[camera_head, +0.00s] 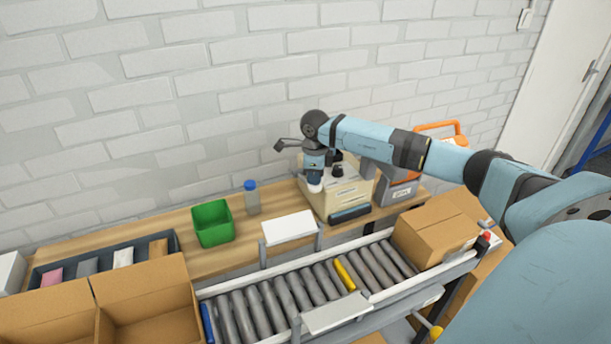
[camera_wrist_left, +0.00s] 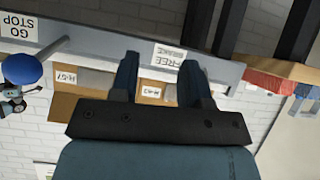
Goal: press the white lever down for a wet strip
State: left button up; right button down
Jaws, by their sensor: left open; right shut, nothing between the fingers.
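The tape machine (camera_head: 347,190) is a beige box on the wooden bench, with a dark bar low on its front. A white lever end (camera_head: 315,188) shows at its left side. My right gripper (camera_head: 314,180) points down right above the white end, shut with nothing between its fingers. I cannot tell whether it touches the lever or how far the lever is tilted. No strip can be made out. My left gripper (camera_wrist_left: 160,60) is open and empty in the left wrist view, away from the machine; it is not in the head view.
A green bin (camera_head: 212,224), a blue-capped bottle (camera_head: 252,198) and a white panel (camera_head: 289,228) are left of the machine. A roller conveyor (camera_head: 277,305) runs in front, with a carton (camera_head: 435,236) at its right. An open carton (camera_head: 150,305) stands at front left.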

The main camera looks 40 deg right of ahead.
aim_at(316, 188)
jog(key=shift+s+f, duration=0.1)
jog(key=shift+f, duration=0.15)
jog(key=shift+s+a+f+b, duration=0.1)
jog(key=shift+s+f+b, duration=0.1)
jog(key=shift+f+b, duration=0.15)
jog(key=shift+f, duration=0.15)
dwell(0.5)
jog(key=shift+s+f+b, duration=0.15)
jog(key=shift+f+b, duration=0.15)
jog(key=shift+f, duration=0.05)
jog(key=shift+a+f, duration=0.1)
jog(key=shift+f, duration=0.05)
jog(key=shift+s+f+b, duration=0.2)
jog(key=shift+f+b, duration=0.1)
jog(key=shift+f, duration=0.05)
dwell(0.6)
